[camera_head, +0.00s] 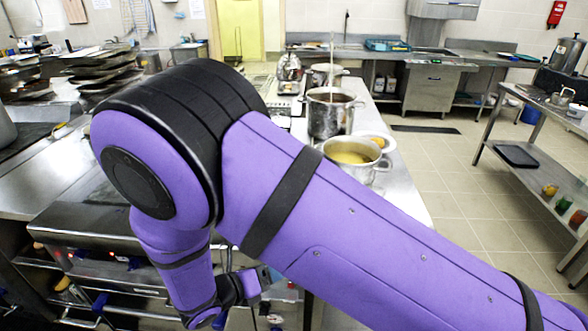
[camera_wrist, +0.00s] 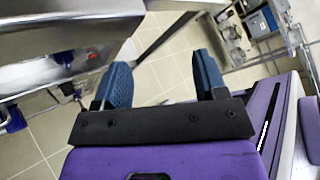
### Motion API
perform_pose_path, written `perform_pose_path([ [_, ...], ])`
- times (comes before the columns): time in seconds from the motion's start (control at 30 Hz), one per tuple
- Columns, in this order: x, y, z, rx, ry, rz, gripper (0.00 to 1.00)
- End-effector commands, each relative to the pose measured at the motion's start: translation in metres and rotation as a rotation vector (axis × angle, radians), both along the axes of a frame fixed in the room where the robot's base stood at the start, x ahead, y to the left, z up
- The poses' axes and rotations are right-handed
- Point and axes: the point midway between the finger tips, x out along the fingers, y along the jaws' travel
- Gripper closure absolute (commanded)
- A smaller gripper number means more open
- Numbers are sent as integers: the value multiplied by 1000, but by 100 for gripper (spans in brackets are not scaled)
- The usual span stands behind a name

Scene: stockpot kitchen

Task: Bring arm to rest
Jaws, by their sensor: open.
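My purple arm fills the middle of the head view, its elbow raised at left and its forearm hanging down. My gripper shows in the wrist view (camera_wrist: 163,82) with its two blue fingers apart and only floor tiles between them. Nothing is held. In the head view the gripper end is low at the centre left and partly hidden by my own arm, so its fingertips are not clear there.
A steel counter (camera_head: 410,212) bears a tall stockpot (camera_head: 330,117) and a shorter pot of yellow liquid (camera_head: 350,165). A steel cooking unit (camera_head: 80,215) stands close at left. A shelf table (camera_head: 520,155) is at right. Tiled floor (camera_head: 440,165) lies open between.

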Motion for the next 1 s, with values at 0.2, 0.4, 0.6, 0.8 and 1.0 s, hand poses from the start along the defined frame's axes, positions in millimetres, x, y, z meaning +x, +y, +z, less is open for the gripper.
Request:
perform_pose_path([
  [0.2,29,-44,72,246,-81,-279,34],
  [0.4,43,-90,131,454,-174,-530,34],
  [0.6,46,-139,185,652,-285,-782,34],
  [0.8,39,-188,234,843,-412,-1029,34],
  [1.0,22,-235,277,1025,-553,-1273,34],
])
